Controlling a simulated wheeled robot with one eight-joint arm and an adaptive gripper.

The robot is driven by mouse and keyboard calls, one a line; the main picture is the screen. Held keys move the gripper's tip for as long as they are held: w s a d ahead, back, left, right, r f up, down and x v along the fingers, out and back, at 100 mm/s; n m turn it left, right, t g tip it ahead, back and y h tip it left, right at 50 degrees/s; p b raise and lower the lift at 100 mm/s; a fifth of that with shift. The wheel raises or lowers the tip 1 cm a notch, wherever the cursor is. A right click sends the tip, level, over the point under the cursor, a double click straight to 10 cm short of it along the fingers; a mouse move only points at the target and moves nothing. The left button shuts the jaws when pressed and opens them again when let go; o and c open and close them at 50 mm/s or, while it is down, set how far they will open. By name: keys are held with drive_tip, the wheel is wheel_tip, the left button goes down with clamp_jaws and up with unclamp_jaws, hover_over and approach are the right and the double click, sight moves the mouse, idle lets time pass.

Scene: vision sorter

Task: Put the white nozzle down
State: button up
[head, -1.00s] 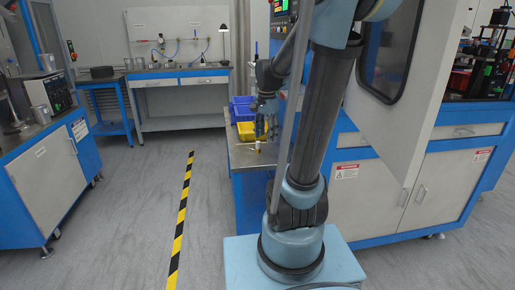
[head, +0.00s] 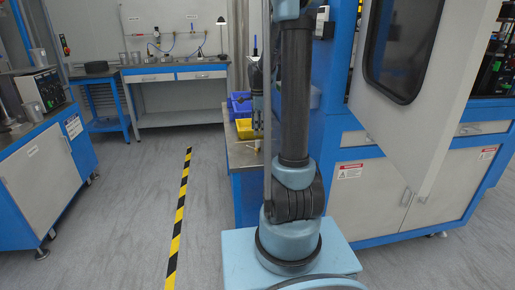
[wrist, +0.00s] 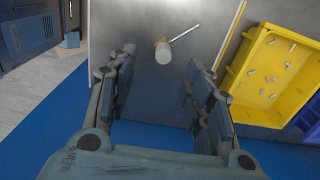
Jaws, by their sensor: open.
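The white nozzle (wrist: 163,53) stands on the grey tabletop (wrist: 142,92) in the wrist view, with a tan part and a thin metal rod beside it. My gripper (wrist: 161,62) is open, its two fingers apart to the left and right of the nozzle in the picture. Nothing is held between them. I cannot tell how high the fingers are above the table. In the head view my gripper (head: 257,122) is partly hidden behind my arm, over the workbench.
A yellow bin (wrist: 229,82) with several small pale parts stands right of the gripper, next to a blue bin (wrist: 306,121). The bench's blue edge lies near my gripper. In the head view a blue and grey cabinet (head: 371,200) stands to the right.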

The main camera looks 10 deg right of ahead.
sight(257, 140)
wheel_tip(257, 140, down, 4)
drive_tip(key=shift+a+r, duration=0.1)
drive_tip(key=shift+r, duration=0.05)
drive_tip(key=shift+w+f, duration=0.15)
drive_tip(key=shift+f, duration=0.8)
drive_tip(key=shift+w+f, duration=0.15)
drive_tip(key=shift+f, duration=1.55)
clamp_jaws()
